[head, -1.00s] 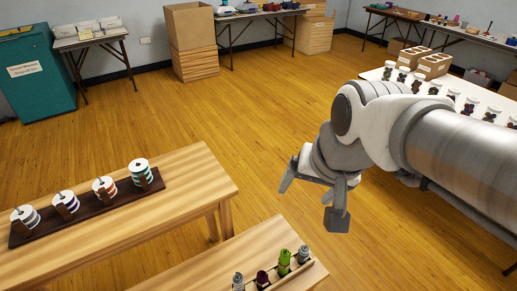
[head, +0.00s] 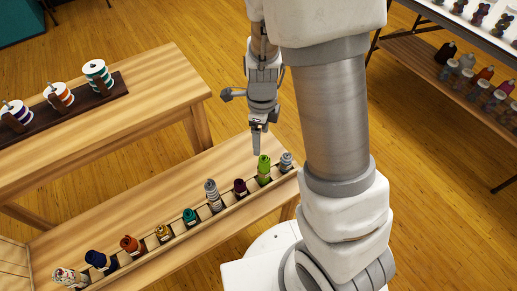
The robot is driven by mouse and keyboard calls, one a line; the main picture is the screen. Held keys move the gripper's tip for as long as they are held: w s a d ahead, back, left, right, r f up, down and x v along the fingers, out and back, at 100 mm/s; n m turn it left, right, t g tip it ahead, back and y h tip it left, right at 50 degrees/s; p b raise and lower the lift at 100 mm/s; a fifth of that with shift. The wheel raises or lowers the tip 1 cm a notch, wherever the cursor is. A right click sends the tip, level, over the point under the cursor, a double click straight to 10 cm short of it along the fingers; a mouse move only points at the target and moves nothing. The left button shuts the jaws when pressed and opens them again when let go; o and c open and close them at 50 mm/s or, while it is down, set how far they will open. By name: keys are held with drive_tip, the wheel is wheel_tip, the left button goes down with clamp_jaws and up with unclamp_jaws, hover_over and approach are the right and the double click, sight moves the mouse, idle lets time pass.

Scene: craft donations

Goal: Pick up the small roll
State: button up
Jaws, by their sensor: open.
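A row of small rolls stands in a wooden rack (head: 205,222) on the lower bench. From left to right they are a speckled white roll (head: 70,278), a navy one (head: 100,262), an orange one (head: 131,245), a mustard one (head: 163,233), a teal one (head: 190,216), a grey striped one (head: 212,195), a dark maroon one (head: 240,187), a bright green one (head: 264,168) and a grey-blue one (head: 286,161). The mustard roll looks shortest; which one the task means I cannot tell. My gripper (head: 243,122) is open and empty, above and behind the green and maroon rolls, apart from them.
A higher wooden table (head: 120,108) at left bears large ribbon spools (head: 97,73) on a dark holder. At upper right, a shelf (head: 425,60) holds bottles under a white table (head: 465,42). My arm covers the centre right. Open floor lies behind the benches.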

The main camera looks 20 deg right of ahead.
sight(261, 158)
wheel_tip(261, 158, down, 13)
drive_tip(key=b, duration=0.5)
drive_tip(key=shift+d+r, duration=0.1)
drive_tip(key=shift+r, duration=0.1)
drive_tip(key=shift+w+d+f+b, duration=0.1)
drive_tip(key=shift+d+f+b, duration=0.15)
drive_tip(key=shift+f+b, duration=0.9)
drive_tip(key=shift+w+d+f+b, duration=0.15)
drive_tip(key=shift+f+b, duration=0.45)
drive_tip(key=shift+f, duration=0.9)
drive_tip(key=shift+s+r, duration=0.1)
clamp_jaws()
